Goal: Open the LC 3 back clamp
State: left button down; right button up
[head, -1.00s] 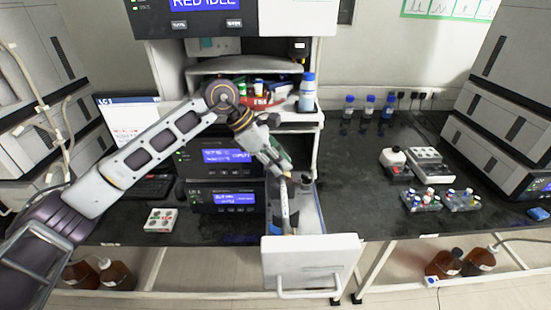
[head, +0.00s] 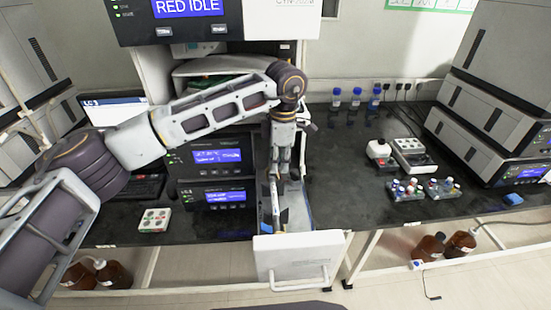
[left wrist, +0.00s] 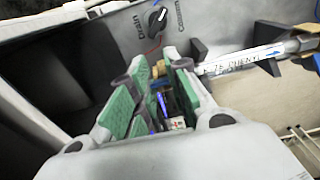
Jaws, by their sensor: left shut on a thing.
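The open LC 3 column drawer (head: 298,257) sticks out at the front of the middle stack. A white labelled column (head: 277,214) lies along it and also shows in the left wrist view (left wrist: 240,64). A dark clamp (left wrist: 198,49) holds the column near my gripper, and another dark clamp (left wrist: 309,43) sits farther along it. My left gripper (head: 275,178) points down into the back of the drawer. Its green fingers (left wrist: 158,72) are shut at the back clamp. A small tan fitting shows between the tips; the exact grip is partly hidden. My right gripper is out of view.
A dial marked Drain and Column (left wrist: 157,17) is on the panel close to the fingers. The instrument fronts (head: 215,155) stand left of the drawer.

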pick_arm(q)
jog(key=shift+d+y, duration=0.3)
jog(key=shift+y, duration=0.3)
jog(key=shift+f+y+p, duration=0.15)
jog(key=shift+y+p, duration=0.15)
jog(key=shift+d+f+y, duration=0.1)
jog(key=shift+d+y, duration=0.1)
jog(key=shift+y, duration=0.3)
jog(key=shift+d+f+y, duration=0.1)
jog(key=shift+f+y, duration=0.05)
jog(key=shift+y, duration=0.15)
jog(key=shift+f+y, duration=0.1)
jog(key=shift+y, duration=0.2)
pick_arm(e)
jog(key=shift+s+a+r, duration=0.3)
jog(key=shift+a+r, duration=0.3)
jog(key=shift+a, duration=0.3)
pick_arm(q)
jog(key=c, duration=1.4)
grip_release()
jog(key=shift+d, duration=0.1)
jog(key=shift+o, duration=0.2)
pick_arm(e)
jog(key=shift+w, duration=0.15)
